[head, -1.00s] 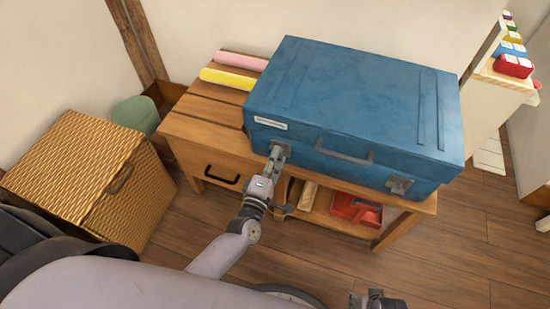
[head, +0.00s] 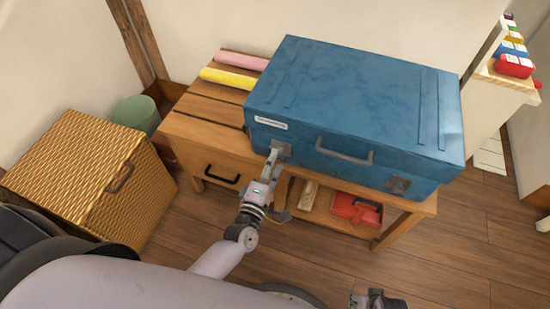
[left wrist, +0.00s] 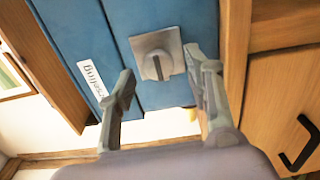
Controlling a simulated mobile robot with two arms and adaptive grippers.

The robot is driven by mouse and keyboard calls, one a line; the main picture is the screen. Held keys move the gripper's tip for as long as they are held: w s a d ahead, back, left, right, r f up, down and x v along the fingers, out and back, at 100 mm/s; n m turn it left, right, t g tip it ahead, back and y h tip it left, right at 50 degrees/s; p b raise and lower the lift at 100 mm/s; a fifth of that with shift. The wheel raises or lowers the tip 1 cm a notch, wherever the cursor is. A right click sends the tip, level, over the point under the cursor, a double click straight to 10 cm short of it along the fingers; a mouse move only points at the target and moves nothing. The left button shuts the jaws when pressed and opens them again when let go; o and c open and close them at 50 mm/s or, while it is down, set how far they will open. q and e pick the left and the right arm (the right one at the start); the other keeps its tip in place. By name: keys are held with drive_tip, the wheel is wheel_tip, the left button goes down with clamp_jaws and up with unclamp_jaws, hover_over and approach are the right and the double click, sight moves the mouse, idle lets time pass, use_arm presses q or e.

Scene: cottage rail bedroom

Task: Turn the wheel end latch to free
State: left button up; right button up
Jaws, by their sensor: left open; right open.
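A blue case (head: 350,100) lies flat on a wooden bench. Its front has a grey latch at the left end (head: 281,148) and another at the right end (head: 398,186); I cannot tell which is the wheel end. In the left wrist view, a latch (left wrist: 158,52) is a square grey plate with a raised turn-piece, beside a white label. My left gripper (head: 272,156) is open in front of the left latch. In the left wrist view its fingers (left wrist: 161,66) are apart, on either side of the latch; contact is unclear. My right gripper (head: 377,300) is low at the bottom edge.
The bench (head: 205,137) has a drawer and a lower shelf with a red container (head: 352,207). A wicker basket (head: 75,175) stands left. Floor is clear at right.

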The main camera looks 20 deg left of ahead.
use_arm(q)
drive_tip(key=s, duration=1)
drive_tip(key=shift+a, duration=0.15)
drive_tip(key=s+d+f+m+g+h, duration=0.1)
drive_tip(key=s+f+m+g, duration=0.2)
drive_tip(key=f+m+g, duration=0.45)
drive_tip(key=s+f+m+g+h, duration=0.1)
drive_tip(key=s+f+m+g, duration=0.3)
drive_tip(key=f+m, duration=0.6)
drive_tip(key=s+a+f+m+g+y+p, duration=0.1)
drive_tip(key=s+a+f+p, duration=0.1)
drive_tip(key=s+p, duration=0.3)
drive_tip(key=s+a+f+g+p, duration=0.2)
drive_tip(key=s+a+p, duration=0.2)
drive_tip(key=s, duration=0.7)
drive_tip(key=s+a+f+m+g+y+p, duration=0.1)
drive_tip(key=s+a+f+g+p, duration=0.1)
drive_tip(key=s+p, duration=0.5)
drive_tip(key=shift+s+a+f+m+y, duration=0.15)
drive_tip(key=shift+s+a+m+y, duration=0.2)
drive_tip(key=shift+s+a, duration=0.2)
use_arm(e)
drive_tip(key=s+d, duration=0.1)
drive_tip(key=s, duration=0.8)
drive_tip(key=s+d+f+g, duration=0.1)
drive_tip(key=s+d, duration=0.1)
drive_tip(key=s, duration=0.6)
drive_tip(key=shift+s+f, duration=0.25)
drive_tip(key=shift+s, duration=0.1)
